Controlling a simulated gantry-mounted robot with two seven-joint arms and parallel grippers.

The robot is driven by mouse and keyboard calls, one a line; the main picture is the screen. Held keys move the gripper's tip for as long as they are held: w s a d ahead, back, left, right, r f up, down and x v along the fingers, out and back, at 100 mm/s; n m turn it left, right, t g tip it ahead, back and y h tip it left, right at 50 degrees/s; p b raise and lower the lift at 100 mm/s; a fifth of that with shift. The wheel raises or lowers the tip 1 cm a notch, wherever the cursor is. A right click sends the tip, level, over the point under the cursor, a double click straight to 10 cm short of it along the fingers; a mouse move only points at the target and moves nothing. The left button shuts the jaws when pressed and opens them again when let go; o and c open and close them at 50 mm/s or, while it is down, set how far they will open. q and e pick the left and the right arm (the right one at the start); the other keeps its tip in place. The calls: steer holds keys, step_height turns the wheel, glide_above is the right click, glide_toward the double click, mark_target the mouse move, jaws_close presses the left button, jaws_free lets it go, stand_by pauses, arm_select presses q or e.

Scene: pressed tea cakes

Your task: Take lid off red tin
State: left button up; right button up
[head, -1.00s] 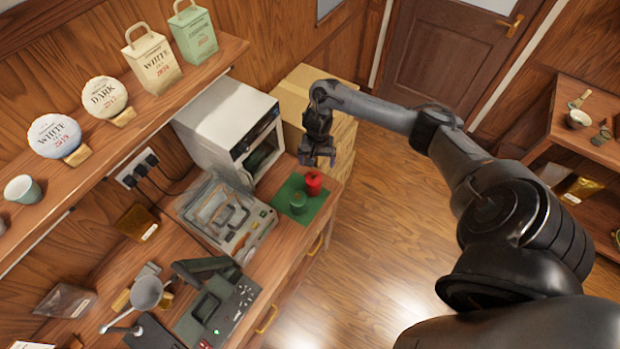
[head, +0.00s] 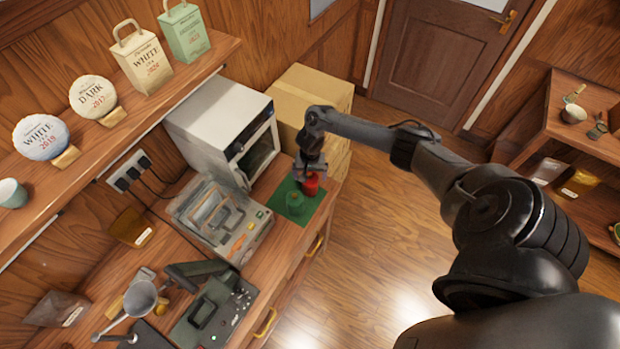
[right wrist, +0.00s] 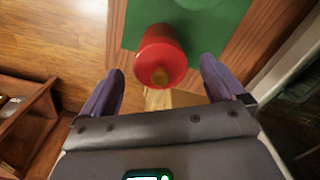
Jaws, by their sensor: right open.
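The red tin (head: 311,186) stands on a green mat (head: 282,192) at the counter's end. In the right wrist view my right gripper (right wrist: 163,88) is open, one finger on either side of the tin, with gaps on both sides. A green tin (head: 292,202) stands beside the red one. My left gripper is not in view.
A white oven-like appliance (head: 215,125) and cardboard boxes (head: 318,95) stand behind the mat. A clear-lidded machine (head: 238,240) sits on the counter to the left. The mat lies near the counter's edge, with open floor (head: 375,240) beyond it.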

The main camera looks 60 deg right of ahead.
steer(key=shift+f, duration=0.15)
steer(key=c, duration=1.1)
steer(key=shift+c, duration=0.2)
